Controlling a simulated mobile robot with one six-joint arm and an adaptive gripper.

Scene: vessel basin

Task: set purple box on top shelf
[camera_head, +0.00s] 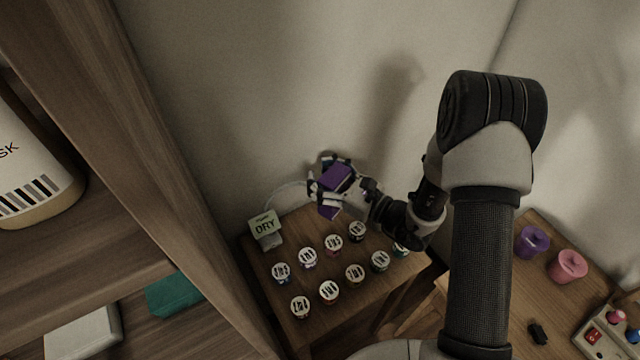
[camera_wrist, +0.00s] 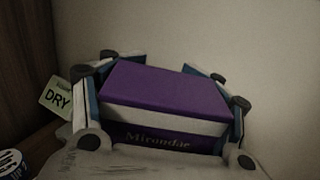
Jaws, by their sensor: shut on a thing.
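In the wrist view the box (camera_wrist: 166,92) sits between the two fingers of my gripper (camera_wrist: 165,110), tilted a little. A wooden shelf unit (camera_head: 150,130) stands at the left of the head view. Its top is not clearly in view.
The shelf holds a large cylinder (camera_head: 30,165), a teal box (camera_head: 174,294) and a pale box (camera_head: 84,333). A second table at right bears purple (camera_head: 532,241) and pink (camera_head: 567,266) vessels.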

